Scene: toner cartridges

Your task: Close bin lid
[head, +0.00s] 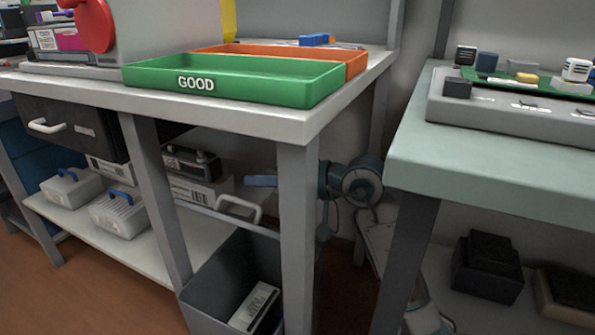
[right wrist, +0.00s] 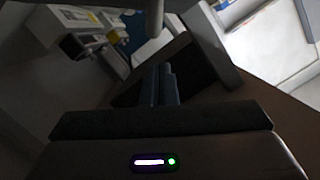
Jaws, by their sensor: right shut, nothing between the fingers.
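The dark grey bin (head: 203,304) stands under the front of the workbench, partly behind a table leg. Its top is open, and a pale box (head: 252,305) shows inside. A raised dark panel (head: 243,250) at the back of the bin appears to be the lid, with a pale handle (head: 240,206) at its upper edge. My right gripper (head: 262,181) is shut and empty, just above and behind the handle; whether it touches is unclear. Its closed fingers (right wrist: 164,85) also show in the right wrist view. My left gripper is out of view.
The table leg (head: 297,240) stands between the head camera and part of my right arm. A green tray marked GOOD (head: 235,85) and an orange tray (head: 355,66) sit on the bench. A lower shelf (head: 130,245) holds several cartridges left of the bin.

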